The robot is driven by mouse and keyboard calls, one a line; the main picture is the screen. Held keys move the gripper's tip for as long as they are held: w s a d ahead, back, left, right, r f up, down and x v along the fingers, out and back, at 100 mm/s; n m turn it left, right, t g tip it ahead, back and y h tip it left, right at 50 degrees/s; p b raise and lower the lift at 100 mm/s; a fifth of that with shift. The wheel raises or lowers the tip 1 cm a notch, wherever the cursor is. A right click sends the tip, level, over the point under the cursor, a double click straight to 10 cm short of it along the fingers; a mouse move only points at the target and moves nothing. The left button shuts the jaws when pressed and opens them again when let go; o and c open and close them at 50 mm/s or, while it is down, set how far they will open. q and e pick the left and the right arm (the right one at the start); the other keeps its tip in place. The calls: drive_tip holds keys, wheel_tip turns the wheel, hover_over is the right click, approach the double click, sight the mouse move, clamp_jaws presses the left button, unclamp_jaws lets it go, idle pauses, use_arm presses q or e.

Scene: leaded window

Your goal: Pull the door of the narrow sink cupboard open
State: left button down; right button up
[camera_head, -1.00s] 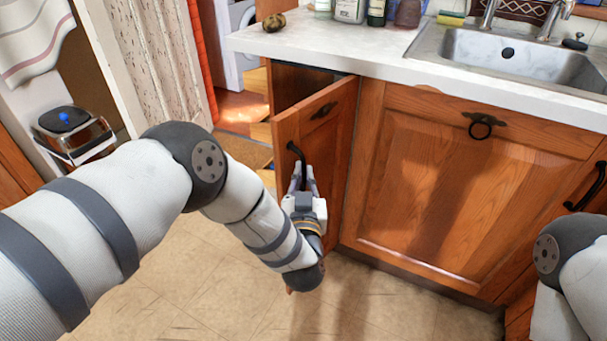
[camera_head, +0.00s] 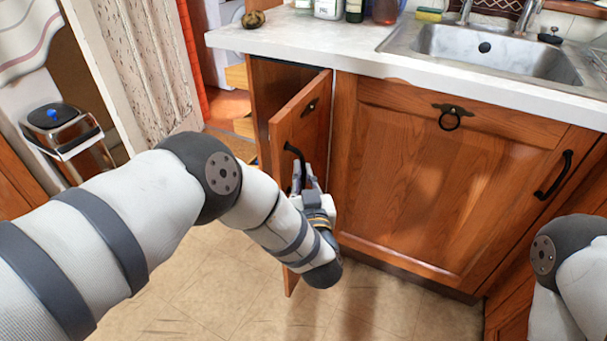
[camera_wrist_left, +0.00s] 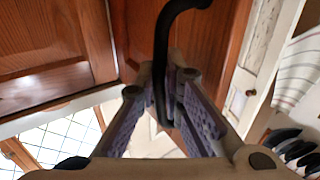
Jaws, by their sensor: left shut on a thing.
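The narrow sink cupboard door (camera_head: 313,124) is a wooden panel standing ajar, swung out from the cupboard's front, with its dark inside showing at the left. Its black bar handle (camera_head: 296,163) is on the door's outer face. My left gripper (camera_head: 303,180) is shut on this handle. In the left wrist view the handle (camera_wrist_left: 163,50) runs down between the two fingers of my left gripper (camera_wrist_left: 172,95). My right arm shows at the right edge of the head view, but its gripper is out of view.
A wide cupboard front (camera_head: 440,180) with a ring pull stands right of the open door. The white worktop (camera_head: 310,45) and sink (camera_head: 500,50) are above. A bin (camera_head: 68,140) stands at the left. The tiled floor (camera_head: 190,280) is clear.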

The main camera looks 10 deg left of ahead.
use_arm(q)
drive_tip(key=c, duration=1.7)
unclamp_jaws()
drive_tip(key=shift+w, duration=0.1)
drive_tip(key=v, duration=1.2)
